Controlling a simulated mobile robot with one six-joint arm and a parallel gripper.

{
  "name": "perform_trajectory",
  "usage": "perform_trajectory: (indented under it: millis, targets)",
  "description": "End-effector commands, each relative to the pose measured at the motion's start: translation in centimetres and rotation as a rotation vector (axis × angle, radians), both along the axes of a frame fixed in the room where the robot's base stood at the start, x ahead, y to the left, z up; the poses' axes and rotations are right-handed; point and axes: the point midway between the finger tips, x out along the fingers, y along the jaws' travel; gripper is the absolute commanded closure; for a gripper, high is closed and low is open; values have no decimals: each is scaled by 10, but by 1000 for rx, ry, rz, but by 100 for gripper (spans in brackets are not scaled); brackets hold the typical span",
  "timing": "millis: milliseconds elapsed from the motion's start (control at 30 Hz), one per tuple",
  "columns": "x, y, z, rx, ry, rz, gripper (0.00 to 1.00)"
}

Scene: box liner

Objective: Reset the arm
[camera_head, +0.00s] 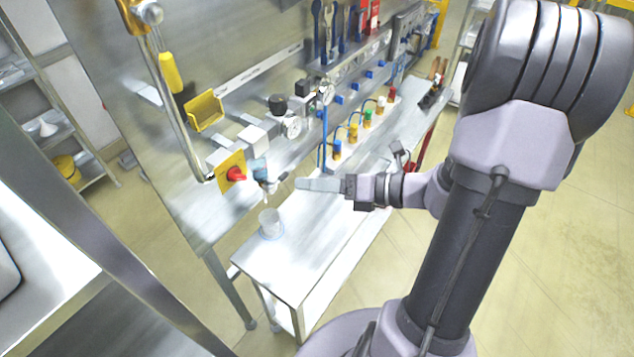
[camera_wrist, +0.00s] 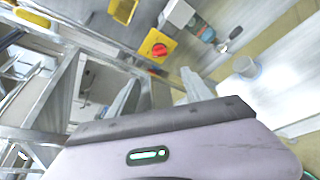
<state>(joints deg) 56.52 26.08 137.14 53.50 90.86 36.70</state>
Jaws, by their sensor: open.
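My gripper (camera_head: 318,184) is at the end of my arm, held above the metal bench (camera_head: 300,262) and pointing left toward the wall panel (camera_head: 190,130). In the wrist view its two pale fingers (camera_wrist: 160,93) stand apart with nothing between them. The gripper is open and empty. A clear cup (camera_head: 270,222) stands on the bench below and left of the fingers, apart from them. It also shows at the right in the wrist view (camera_wrist: 246,68). My arm hides part of the bench's far right side.
A red knob on a yellow plate (camera_head: 233,174) and a small blue-topped tap (camera_head: 262,174) are on the panel near the fingertips. Gauges and several colored-cap valves line the panel. A grey frame post (camera_head: 90,225) stands at left. Floor right of the bench is clear.

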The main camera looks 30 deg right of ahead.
Motion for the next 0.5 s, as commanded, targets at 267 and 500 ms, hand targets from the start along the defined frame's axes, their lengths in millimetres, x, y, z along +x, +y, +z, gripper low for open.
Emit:
perform_trajectory:
  millis: [267, 500]
  targets:
    - [0, 0, 0, 0, 0, 0, 41]
    - [-6, 33, -22, -142, -41, 157, 41]
